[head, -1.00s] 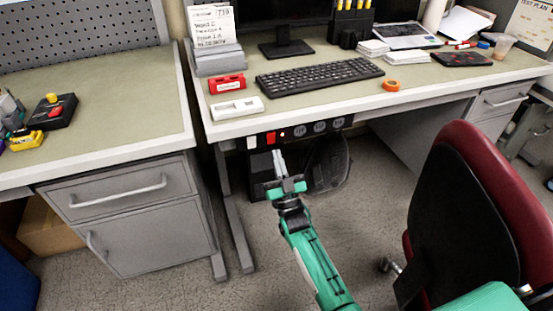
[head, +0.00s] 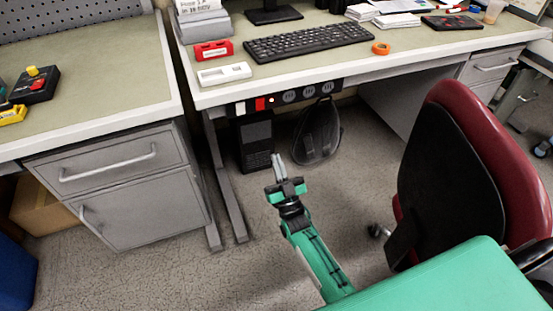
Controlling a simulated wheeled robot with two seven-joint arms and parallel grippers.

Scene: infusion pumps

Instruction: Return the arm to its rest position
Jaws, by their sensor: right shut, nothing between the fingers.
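My right gripper (head: 279,168) shows in the middle of the head view, at the end of my green arm. Its two grey fingers are together with nothing between them. It is apart from the desk, in front of the open space below the desk's front edge and the power strip (head: 290,97). My left gripper is not in view.
A red and black chair (head: 470,160) stands close on the right. A grey drawer cabinet (head: 140,195) stands on the left. Floor shows around my arm.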

